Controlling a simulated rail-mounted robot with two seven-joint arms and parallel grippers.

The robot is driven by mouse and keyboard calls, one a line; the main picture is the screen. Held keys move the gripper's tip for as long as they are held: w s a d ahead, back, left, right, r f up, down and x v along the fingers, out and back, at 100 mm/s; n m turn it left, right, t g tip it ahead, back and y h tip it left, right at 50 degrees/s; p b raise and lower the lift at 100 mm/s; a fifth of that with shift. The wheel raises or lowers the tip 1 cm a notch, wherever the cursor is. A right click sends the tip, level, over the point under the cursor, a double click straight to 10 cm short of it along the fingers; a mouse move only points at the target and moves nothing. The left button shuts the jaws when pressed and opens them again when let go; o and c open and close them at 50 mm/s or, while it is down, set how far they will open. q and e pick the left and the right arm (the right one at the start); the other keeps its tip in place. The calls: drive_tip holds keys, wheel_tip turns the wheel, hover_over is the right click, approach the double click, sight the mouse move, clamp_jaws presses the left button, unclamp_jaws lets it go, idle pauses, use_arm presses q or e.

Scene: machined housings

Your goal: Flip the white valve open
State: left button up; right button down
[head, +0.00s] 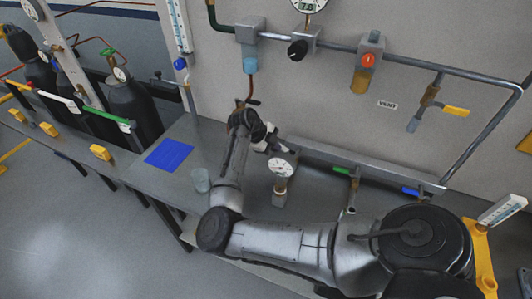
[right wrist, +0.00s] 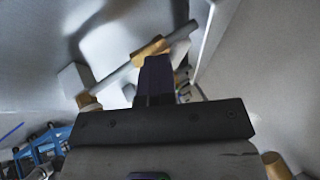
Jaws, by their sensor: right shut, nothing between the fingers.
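My right gripper (head: 267,143) is over the back of the bench, at the left end of the grey manifold bar (head: 318,160). Its jaws are shut with nothing between them. A small white piece (head: 261,147), probably the white valve's handle, shows right beside the fingers; the gripper hides most of that valve, and I cannot tell whether they touch. In the right wrist view the dark shut fingers (right wrist: 156,76) point at a brass valve body (right wrist: 150,49) on a grey pipe. The handle's angle is unclear there. My left gripper is out of view.
A green handle (head: 342,170) and a blue handle (head: 410,190) sit further right on the manifold. A gauge (head: 281,168) stands on the bench in front of the gripper. A beaker (head: 201,181) and blue mat (head: 169,155) lie left. Pipework (head: 340,48) crosses the wall above.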

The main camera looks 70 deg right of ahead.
drive_tip(key=shift+d, duration=0.85)
